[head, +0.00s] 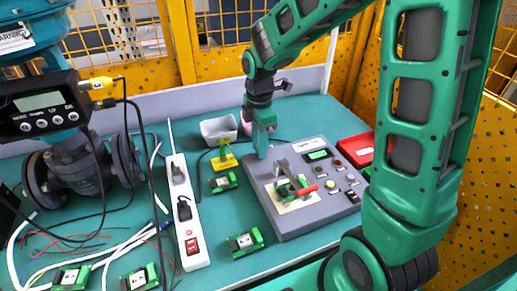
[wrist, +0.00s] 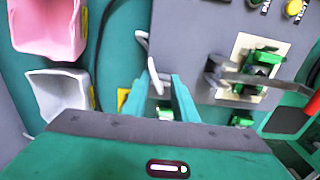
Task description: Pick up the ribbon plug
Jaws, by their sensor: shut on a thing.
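My gripper (head: 261,150) points down at the left edge of the grey control box (head: 285,215). In the wrist view its two green fingers (wrist: 166,85) stand a little apart, with a small pale piece (wrist: 157,80) between them, which I take to be the ribbon plug. Its shape is mostly hidden by the fingers. In the head view I cannot make the plug out. A yellow T-shaped piece (head: 224,160) stands just left of the gripper, apart from it. On the box, a grey lever with a red grip (head: 302,191) lies over a green part on a pale plate.
A white power strip (head: 186,212), cables and small green modules (head: 245,242) lie left of the box. A valve with a display unit (head: 42,105) stands at far left. A white bin (head: 218,129) and a pink bin (wrist: 47,28) are behind; a red tray (head: 357,148) is right.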

